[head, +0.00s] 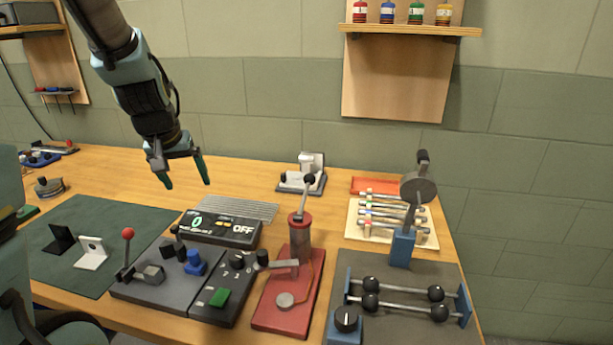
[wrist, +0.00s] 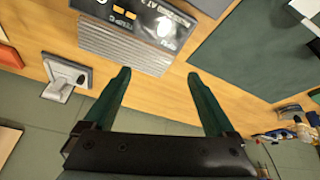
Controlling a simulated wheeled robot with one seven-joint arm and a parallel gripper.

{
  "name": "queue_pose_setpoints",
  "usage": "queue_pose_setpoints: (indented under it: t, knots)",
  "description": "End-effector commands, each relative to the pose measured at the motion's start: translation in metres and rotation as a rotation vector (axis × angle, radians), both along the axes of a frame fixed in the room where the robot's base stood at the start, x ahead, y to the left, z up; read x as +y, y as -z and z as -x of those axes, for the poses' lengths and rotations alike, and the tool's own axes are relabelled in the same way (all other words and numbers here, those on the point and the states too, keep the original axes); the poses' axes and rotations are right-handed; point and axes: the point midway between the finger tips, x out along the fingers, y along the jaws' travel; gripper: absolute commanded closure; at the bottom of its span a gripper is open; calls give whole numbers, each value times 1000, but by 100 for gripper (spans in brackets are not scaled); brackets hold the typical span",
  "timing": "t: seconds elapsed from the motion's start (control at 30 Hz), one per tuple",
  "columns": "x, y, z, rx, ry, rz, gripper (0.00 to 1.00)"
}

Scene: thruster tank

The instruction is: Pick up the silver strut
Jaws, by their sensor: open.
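Several silver struts (head: 385,208) lie side by side across a cream rack board (head: 432,240) at the right of the table in the head view. Some carry small coloured bands. I cannot tell them apart by finish at this size. My gripper (head: 187,184) is open and empty above the back left of the table, well to the left of the struts and apart from them. In the wrist view, my gripper (wrist: 160,76) has its two green fingers spread, with bare wooden table beyond them. No strut shows in the wrist view.
A blue stand with a grey lever (head: 403,245) rises in front of the rack. A red tray (head: 375,185) lies behind it. A red pump (head: 299,235), control boxes (head: 215,229) and a ribbed grey plate (head: 238,208) fill the middle. A shelf board (head: 398,80) hangs above.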

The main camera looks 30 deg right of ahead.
Motion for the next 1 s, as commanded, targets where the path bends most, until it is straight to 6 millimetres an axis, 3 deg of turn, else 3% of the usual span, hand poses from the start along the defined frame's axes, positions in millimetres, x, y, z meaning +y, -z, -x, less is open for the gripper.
queue_pose_setpoints:
  t: [0.03,0.2,0.3,0.4,0.6,1.0]
  knots:
    - [-43,11,-14,-46,63,20,10]
    - [-170,15,-40,-199,219,91,10]
    - [-230,14,-39,-269,289,124,10]
    - [-272,13,-34,-317,336,150,10]
    - [-303,15,-34,-350,365,166,10]
    - [-326,48,-59,-349,363,167,10]
